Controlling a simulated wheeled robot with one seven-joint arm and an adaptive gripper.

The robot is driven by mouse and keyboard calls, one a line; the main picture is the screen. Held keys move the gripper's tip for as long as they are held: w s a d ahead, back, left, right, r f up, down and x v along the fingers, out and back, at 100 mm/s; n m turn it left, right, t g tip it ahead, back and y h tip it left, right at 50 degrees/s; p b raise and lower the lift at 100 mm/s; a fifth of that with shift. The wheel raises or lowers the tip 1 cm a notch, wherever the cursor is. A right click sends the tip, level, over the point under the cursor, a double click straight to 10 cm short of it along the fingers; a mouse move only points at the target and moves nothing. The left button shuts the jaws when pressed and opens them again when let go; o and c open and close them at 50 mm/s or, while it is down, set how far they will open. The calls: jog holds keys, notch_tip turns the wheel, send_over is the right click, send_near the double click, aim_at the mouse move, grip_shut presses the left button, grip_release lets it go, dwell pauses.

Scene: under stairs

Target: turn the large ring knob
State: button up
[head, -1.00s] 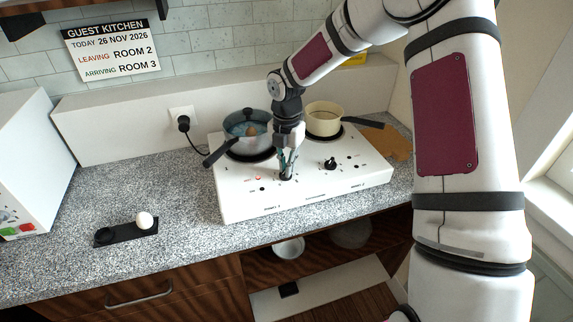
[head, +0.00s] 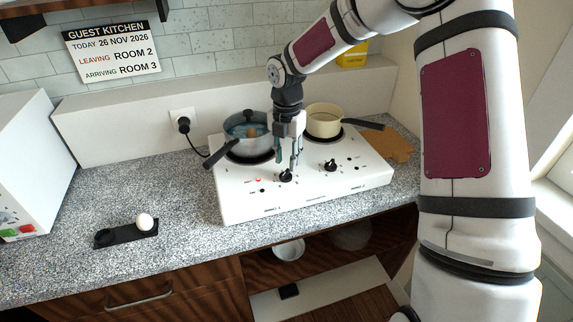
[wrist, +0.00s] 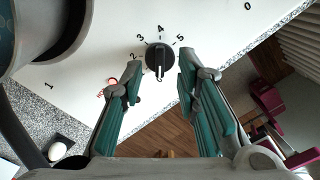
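A white two-ring hob (head: 235,200) stands on the counter with two black knobs on its front. The left knob (head: 286,176) is below my gripper (head: 287,162); the right knob (head: 331,165) is clear of it. In the wrist view the nearer knob (wrist: 159,57) has numbers 2 to 5 around its upper side, and its pale bar lies up and down in the picture. My gripper (wrist: 158,95) is open, with one green-padded finger on each side of the knob in that view, holding nothing. I cannot read which knob is labelled for the large ring.
A lidded grey pot (head: 250,146) with a dark handle is on the left ring, close behind my gripper. A cream pan (head: 323,122) is on the right ring. A red light (wrist: 113,82) glows by the knob. A white egg (head: 144,221) sits in a black holder.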

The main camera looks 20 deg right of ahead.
aim_at(287, 171)
notch_tip(287, 171, up, 9)
jog(key=shift+f, duration=0.2)
dwell(0.4)
jog(key=s+r+m+t+h, duration=0.2)
jog(key=s+r+m+t, duration=0.1)
jog(key=s+r+m, duration=1.05)
jog(key=s+m+t+y, duration=0.2)
jog(key=s+m, duration=1.1)
jog(key=s, duration=0.4)
jog(key=shift+s+a+m+t, duration=0.15)
jog(key=shift+a+m+t, duration=0.15)
jog(key=shift+a+m, duration=0.1)
